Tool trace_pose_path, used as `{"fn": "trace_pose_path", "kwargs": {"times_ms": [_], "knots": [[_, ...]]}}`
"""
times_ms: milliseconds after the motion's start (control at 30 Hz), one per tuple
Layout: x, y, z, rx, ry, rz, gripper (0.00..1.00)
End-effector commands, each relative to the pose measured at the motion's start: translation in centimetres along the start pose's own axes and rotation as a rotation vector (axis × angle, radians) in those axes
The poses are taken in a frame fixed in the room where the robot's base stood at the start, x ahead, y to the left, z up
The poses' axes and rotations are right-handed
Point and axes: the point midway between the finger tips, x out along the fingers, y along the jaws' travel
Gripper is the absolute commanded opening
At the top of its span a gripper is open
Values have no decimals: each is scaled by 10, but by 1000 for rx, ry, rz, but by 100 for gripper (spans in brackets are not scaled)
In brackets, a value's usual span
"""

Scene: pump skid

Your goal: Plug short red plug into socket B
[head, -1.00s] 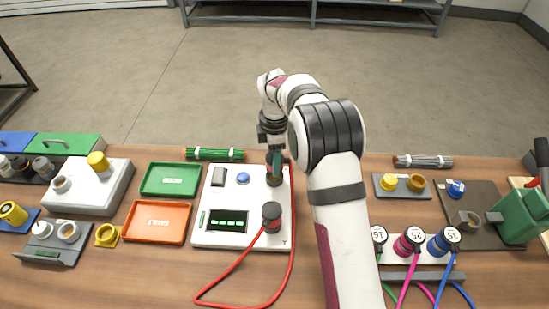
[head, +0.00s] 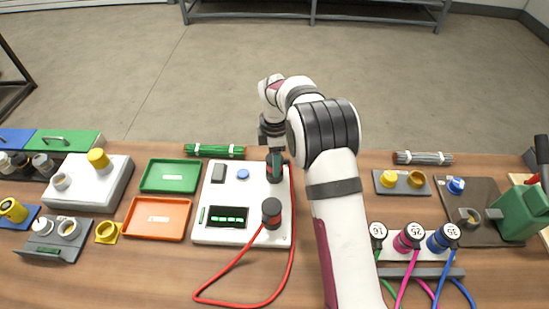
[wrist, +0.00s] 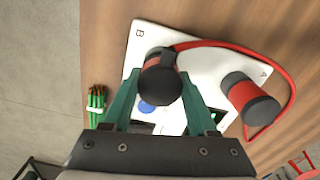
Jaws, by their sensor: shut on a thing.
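A black plug with a red band (wrist: 160,78) is between the teal fingers of my gripper (wrist: 158,88), which is shut on it. In the head view, my gripper (head: 275,160) is at the back right corner of the white panel (head: 208,232), beside the letter B seen in the wrist view. Socket B is hidden under the plug, and I cannot tell whether the plug is seated. A second black and red plug (head: 271,213) stands at the panel's front right, near the letter A; it also shows in the wrist view (wrist: 250,98). A red cable (head: 290,245) links the two plugs.
Green (head: 170,189) and orange (head: 133,232) trays lie left of the panel. A green bundle (head: 214,151) lies behind it. A row of numbered plugs (head: 412,236) with cables is at right, beyond my arm.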

Motion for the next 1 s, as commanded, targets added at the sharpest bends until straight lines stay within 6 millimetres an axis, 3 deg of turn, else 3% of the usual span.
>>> {"fn": "trace_pose_path", "kwargs": {"times_ms": [933, 967, 1000], "knots": [[15, 0, 0, 1, 1, -1, 0], [15, 0, 0, 1, 1, -1, 64], [15, 0, 0, 1, 1, -1, 71]]}}
